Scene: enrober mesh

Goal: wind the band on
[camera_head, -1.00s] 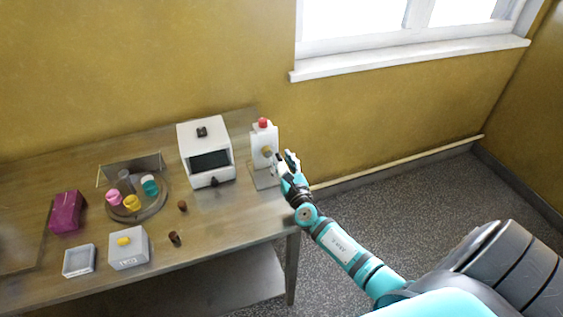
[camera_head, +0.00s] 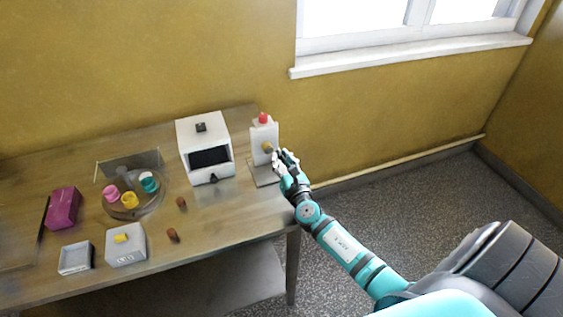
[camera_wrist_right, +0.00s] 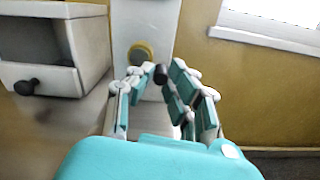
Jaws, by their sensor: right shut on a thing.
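A white upright stand (camera_head: 259,132) with a red top (camera_head: 263,118) and a yellow round hub (camera_head: 267,146) is at the right end of the table. The stand (camera_wrist_right: 140,20) and its hub (camera_wrist_right: 141,54) also show in the right wrist view. My right gripper (camera_head: 279,160) is right in front of the stand. In the wrist view its fingers (camera_wrist_right: 158,82) are closed around a small dark knob (camera_wrist_right: 160,74), just right of the hub. Fingers partly hide the knob's lower side. I cannot make out a band. My left gripper is not in view.
A white box with a dark opening (camera_head: 190,133) stands left of the stand. Small brown pieces (camera_head: 173,235) lie on the table.

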